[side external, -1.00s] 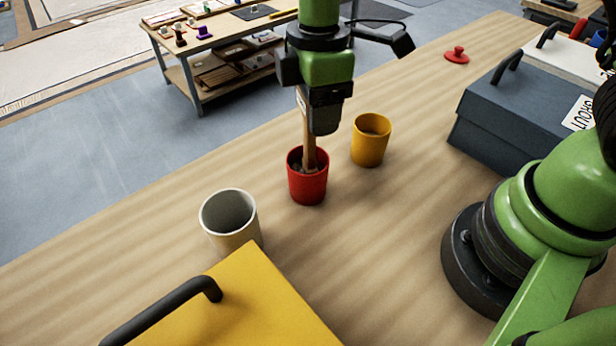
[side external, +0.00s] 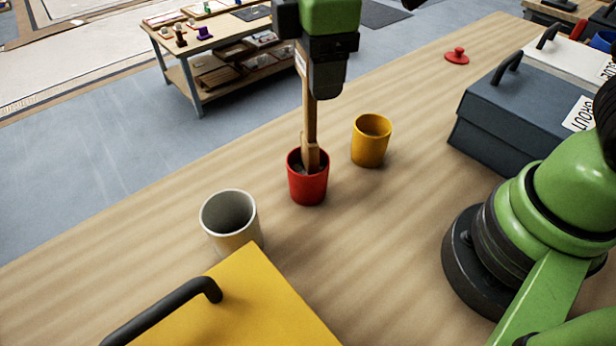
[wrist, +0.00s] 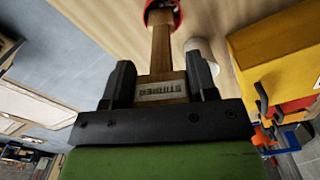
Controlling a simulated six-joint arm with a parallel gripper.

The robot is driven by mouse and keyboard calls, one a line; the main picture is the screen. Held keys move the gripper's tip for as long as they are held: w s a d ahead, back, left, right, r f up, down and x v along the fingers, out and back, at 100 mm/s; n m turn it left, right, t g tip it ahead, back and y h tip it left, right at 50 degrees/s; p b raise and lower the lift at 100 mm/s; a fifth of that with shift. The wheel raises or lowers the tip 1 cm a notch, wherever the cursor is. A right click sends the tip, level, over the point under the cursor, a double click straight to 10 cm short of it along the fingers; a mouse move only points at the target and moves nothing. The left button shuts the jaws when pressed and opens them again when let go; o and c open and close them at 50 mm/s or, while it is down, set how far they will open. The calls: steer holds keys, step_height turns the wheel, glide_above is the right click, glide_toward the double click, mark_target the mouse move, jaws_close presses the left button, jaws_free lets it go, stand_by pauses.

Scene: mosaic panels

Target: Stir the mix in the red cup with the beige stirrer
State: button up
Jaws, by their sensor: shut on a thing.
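The red cup (side external: 308,186) stands upright on the wooden table, with a dark mix inside it. My gripper (side external: 303,62) is above the cup, shut on the beige stirrer (side external: 309,118). The stirrer hangs nearly upright, and its wider lower end is at the cup's mouth, partly inside; the rim hides its tip. In the wrist view, the stirrer (wrist: 161,50) sits between both fingers of my gripper (wrist: 160,80), with a printed label on its handle. The red cup (wrist: 163,12) shows at the top edge there, around the stirrer's far end.
A yellow cup (side external: 370,142) stands to the right of the red cup, and a light grey cup (side external: 231,222) to the left. A yellow box (side external: 245,305) is at the front, and a dark blue box (side external: 500,125) at the right. A red knobbed lid (side external: 457,56) lies farther back.

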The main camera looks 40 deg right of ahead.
steer(key=shift+r, duration=2.95)
